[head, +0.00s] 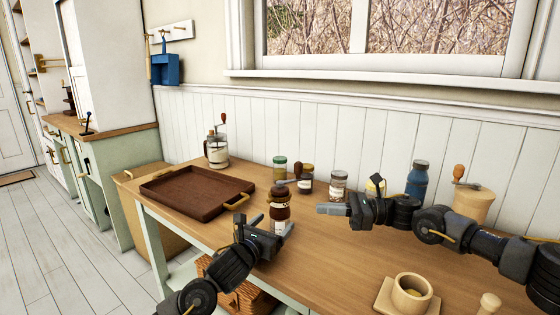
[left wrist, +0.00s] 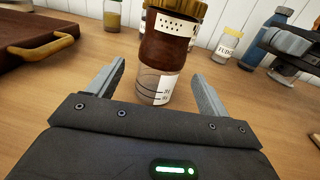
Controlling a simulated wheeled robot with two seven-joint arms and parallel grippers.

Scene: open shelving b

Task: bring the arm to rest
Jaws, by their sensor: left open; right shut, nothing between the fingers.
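My left gripper (head: 272,225) is open over the front part of the wooden table. A brown-filled jar with a gold lid (head: 280,208) stands upright at its fingertips. In the left wrist view this jar (left wrist: 166,50) stands between the two spread fingers (left wrist: 158,80), with a gap on each side; I cannot tell how far it reaches in between them. My right gripper (head: 324,209) is shut and empty, pointing left above the table. The right arm comes in from the right edge and hides part of the jars behind it.
A brown tray (head: 165,203) lies on the table's left. Several jars, a blue bottle (head: 418,180) and a grinder (head: 472,200) stand along the back. A wooden mortar (head: 411,294) is at front right. A wicker basket (head: 240,298) is below the table.

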